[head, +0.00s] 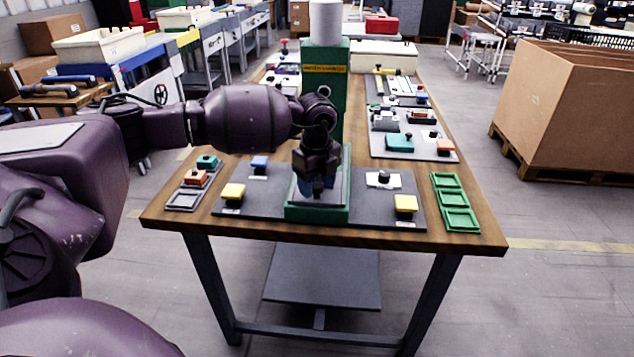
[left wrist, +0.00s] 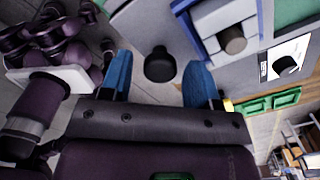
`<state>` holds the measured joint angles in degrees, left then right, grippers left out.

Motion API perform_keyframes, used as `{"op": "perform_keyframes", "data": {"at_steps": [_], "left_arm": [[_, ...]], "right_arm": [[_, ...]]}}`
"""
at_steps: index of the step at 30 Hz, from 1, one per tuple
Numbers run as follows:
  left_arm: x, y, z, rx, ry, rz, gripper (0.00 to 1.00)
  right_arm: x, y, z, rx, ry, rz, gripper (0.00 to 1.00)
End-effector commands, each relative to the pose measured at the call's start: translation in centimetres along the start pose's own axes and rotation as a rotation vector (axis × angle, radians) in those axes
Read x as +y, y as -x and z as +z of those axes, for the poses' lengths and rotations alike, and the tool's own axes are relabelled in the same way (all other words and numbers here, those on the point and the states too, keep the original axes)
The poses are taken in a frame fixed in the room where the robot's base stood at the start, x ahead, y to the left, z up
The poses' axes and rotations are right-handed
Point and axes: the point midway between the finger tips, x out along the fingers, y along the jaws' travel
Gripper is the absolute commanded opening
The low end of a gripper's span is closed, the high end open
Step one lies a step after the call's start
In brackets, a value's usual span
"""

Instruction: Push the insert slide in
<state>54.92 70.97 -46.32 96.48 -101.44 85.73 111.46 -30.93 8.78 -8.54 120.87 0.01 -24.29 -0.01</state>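The green press (head: 324,85) stands in the middle of the table, with a green base (head: 318,214) and a light grey slide area (head: 341,188) at its front. My left gripper (head: 317,186) reaches down in front of the press and covers much of the slide. In the left wrist view, its two blue fingers (left wrist: 160,80) are apart, one on each side of a black knob (left wrist: 160,62). Gaps show between knob and fingers. A light grey block with blue edges and a brown round piece (left wrist: 232,40) lies beyond the knob. My right gripper is not in view.
A yellow button (head: 233,191) and a blue button (head: 259,162) are left of the press. A black knob on a white plate (head: 383,179) and another yellow button (head: 405,204) are to its right. Green trays (head: 455,200) lie at the right table edge.

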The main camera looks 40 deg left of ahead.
Motion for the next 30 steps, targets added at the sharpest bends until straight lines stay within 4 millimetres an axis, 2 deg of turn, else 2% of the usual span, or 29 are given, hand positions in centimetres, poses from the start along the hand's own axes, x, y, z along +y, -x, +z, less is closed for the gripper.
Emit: {"op": "perform_keyframes", "data": {"at_steps": [1, 9, 11, 17, 24, 30], "left_arm": [[0.0, 0.0, 0.0, 0.0, 0.0, 0.0, 0.48], [0.0, 0.0, 0.0, 0.0, 0.0, 0.0, 0.07], [0.0, 0.0, 0.0, 0.0, 0.0, 0.0, 0.0], [-0.5, -0.1, 0.4, 0.0, 0.002, 0.001, 0.0], [-3.6, -0.6, 3.5, 0.0, 0.005, 0.004, 0.0], [-5.8, -0.5, 5.7, 0.0, 0.003, 0.004, 0.0]], "right_arm": [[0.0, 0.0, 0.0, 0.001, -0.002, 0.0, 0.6], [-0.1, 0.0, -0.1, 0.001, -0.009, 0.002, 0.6], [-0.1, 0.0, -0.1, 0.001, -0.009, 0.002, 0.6], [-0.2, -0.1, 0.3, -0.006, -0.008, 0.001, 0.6], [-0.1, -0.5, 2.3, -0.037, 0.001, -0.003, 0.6], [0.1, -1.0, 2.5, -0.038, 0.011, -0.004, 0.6]]}}
